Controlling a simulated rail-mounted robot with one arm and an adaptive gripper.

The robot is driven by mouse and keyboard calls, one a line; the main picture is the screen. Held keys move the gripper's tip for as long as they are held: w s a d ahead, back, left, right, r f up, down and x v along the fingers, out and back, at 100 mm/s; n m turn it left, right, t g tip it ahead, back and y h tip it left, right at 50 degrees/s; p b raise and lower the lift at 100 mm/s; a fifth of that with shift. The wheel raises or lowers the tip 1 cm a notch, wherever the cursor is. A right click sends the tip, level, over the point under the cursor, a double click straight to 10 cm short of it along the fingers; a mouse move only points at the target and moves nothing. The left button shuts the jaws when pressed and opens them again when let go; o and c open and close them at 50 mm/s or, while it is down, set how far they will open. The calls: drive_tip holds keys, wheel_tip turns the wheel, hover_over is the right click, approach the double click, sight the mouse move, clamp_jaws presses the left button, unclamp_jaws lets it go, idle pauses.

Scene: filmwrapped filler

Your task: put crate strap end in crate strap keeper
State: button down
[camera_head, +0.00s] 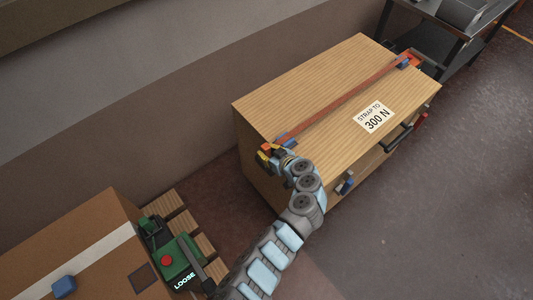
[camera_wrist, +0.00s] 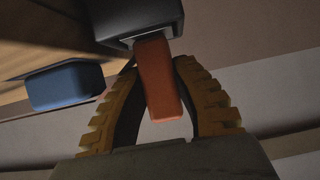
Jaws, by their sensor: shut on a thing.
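The crate strap (camera_head: 345,97) is a flat orange-red band lying along the top of a wooden crate (camera_head: 300,95). In the wrist view its orange end (camera_wrist: 160,85) hangs from under a dark grey block (camera_wrist: 125,20) and passes between my fingertips. I cannot tell whether this block is the strap keeper. My gripper (camera_head: 268,152) has yellow fingers and is at the crate's near left edge. In the wrist view my gripper (camera_wrist: 158,65) is shut on the strap end. A blue block (camera_wrist: 66,86) is left of the fingers. The head view hides much of the grip.
An orange and blue fitting (camera_head: 408,60) sits at the strap's far end. A dark handle (camera_head: 397,138) and a blue part (camera_head: 345,185) are on the crate's front. A cardboard box (camera_head: 85,255) and a green device marked LOOSE (camera_head: 172,250) stand lower left. Floor is clear at right.

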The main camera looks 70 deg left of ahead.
drive_tip(key=shift+w+f, duration=0.1)
drive_tip(key=shift+f, duration=0.55)
drive_tip(key=shift+f, duration=0.15)
drive_tip(key=c, duration=1)
unclamp_jaws()
drive_tip(key=shift+o, duration=0.2)
drive_tip(key=shift+r, duration=0.25)
drive_tip(key=shift+w+d+r, duration=0.1)
drive_tip(key=shift+w+d, duration=0.05)
drive_tip(key=shift+d, duration=0.15)
drive_tip(key=v, duration=1.1)
drive_tip(key=shift+d, duration=0.15)
